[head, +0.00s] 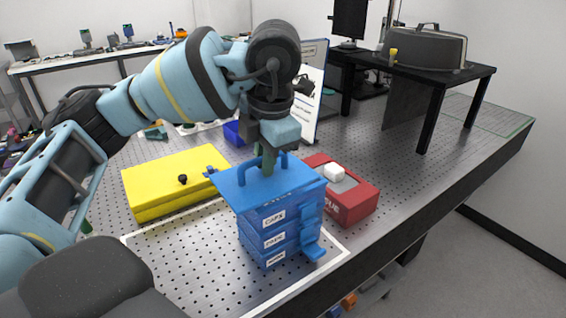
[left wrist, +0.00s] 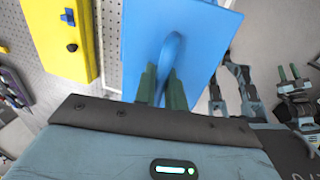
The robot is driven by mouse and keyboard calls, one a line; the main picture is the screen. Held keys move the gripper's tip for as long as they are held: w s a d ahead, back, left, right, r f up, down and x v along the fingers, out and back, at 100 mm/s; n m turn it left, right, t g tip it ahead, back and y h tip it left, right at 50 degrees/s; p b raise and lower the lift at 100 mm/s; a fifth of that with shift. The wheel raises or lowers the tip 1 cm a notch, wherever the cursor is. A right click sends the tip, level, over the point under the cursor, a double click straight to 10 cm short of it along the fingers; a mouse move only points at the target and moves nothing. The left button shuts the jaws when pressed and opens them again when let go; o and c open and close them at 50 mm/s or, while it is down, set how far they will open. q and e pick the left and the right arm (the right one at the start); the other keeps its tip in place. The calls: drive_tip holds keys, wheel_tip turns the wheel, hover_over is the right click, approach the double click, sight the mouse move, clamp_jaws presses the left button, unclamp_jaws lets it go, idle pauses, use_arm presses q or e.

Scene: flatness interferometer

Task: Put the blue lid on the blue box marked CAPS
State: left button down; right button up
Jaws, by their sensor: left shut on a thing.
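The blue lid (head: 232,187) is a flat square plate with an arched handle (left wrist: 172,50). My left gripper (head: 267,165) is shut on this handle from above. The lid is over the blue box marked CAPS (head: 274,217), the top one in a stack of blue boxes with white labels. The lid hides the box's opening. Its front edge is close along the box's top edge, and I cannot tell whether they touch. In the left wrist view the lid (left wrist: 205,30) fills the upper middle. My right gripper (left wrist: 289,73) shows small there, fingers apart and empty.
A yellow case (head: 165,187) with a black knob lies left of the stack. A red box (head: 357,203) with a white object (head: 334,172) stands close on the right. Blue latches (head: 312,250) project from the stack.

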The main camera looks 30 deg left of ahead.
sight(281, 163)
use_arm(q)
drive_tip(key=w, duration=0.4)
drive_tip(key=shift+w+a+f, duration=0.2)
drive_tip(key=shift+f, duration=0.1)
drive_tip(key=shift+w+r, duration=0.1)
drive_tip(key=shift+w, duration=0.2)
use_arm(e)
drive_tip(key=shift+s+a+f, duration=0.2)
drive_tip(key=shift+a+f, duration=0.1)
drive_tip(key=shift+f, duration=0.05)
use_arm(q)
drive_tip(key=shift+w, duration=0.1)
drive_tip(key=shift+w+a+b, duration=0.1)
drive_tip(key=shift+w+b, duration=0.2)
drive_tip(key=shift+b, duration=0.05)
wheel_tip(281, 163, down, 3)
drive_tip(key=shift+f, duration=0.3)
use_arm(e)
drive_tip(key=shift+s+d+f, duration=0.1)
drive_tip(key=shift+s+f, duration=0.3)
drive_tip(key=shift+f, duration=0.1)
use_arm(q)
drive_tip(key=shift+f, duration=0.2)
drive_tip(key=c, duration=1.5)
unclamp_jaws()
drive_tip(key=shift+o, duration=0.2)
